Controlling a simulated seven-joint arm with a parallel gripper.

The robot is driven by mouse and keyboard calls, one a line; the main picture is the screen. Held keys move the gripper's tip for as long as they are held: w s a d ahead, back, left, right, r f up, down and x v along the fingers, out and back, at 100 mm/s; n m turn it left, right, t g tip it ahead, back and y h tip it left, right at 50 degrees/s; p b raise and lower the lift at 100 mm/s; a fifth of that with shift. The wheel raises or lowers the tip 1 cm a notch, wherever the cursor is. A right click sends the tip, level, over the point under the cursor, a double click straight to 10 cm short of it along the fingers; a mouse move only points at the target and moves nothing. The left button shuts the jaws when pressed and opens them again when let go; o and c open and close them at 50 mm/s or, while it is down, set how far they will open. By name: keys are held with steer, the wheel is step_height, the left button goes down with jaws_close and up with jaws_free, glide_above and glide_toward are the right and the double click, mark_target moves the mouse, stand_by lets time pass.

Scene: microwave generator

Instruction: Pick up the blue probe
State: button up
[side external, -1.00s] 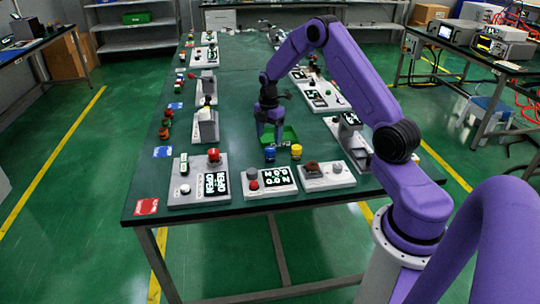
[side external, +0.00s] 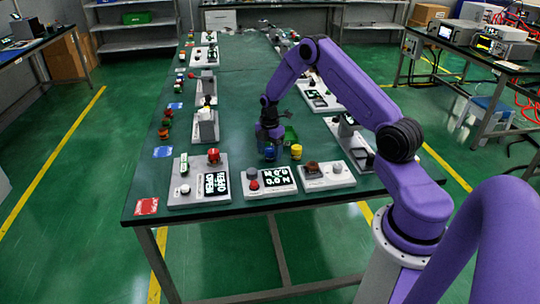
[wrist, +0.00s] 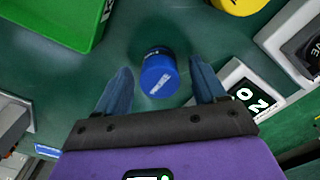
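Whether the fingertips are level with the probe is hard to tell.
A yellow cylinder (side external: 296,152) stands just right of the probe. A green tray (wrist: 50,20) is close behind. Grey panels with a display (side external: 270,180) and knobs (side external: 327,175) sit in front. A larger panel (side external: 198,182) is at the left.

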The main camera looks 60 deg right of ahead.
mark_target(270, 149)
jaws_close()
steer(key=shift+r, duration=0.1)
steer(key=shift+r, duration=0.45)
step_height(270, 149, up, 2)
steer(key=shift+r, duration=0.15)
steer(key=s+a+r, duration=0.2)
steer(key=s+r, duration=0.2)
steer(key=s, duration=0.2)
steer(key=s+a+r, duration=0.3)
steer(key=s+r, duration=0.2)
steer(key=s, duration=0.2)
steer(key=shift+a+r, duration=0.3)
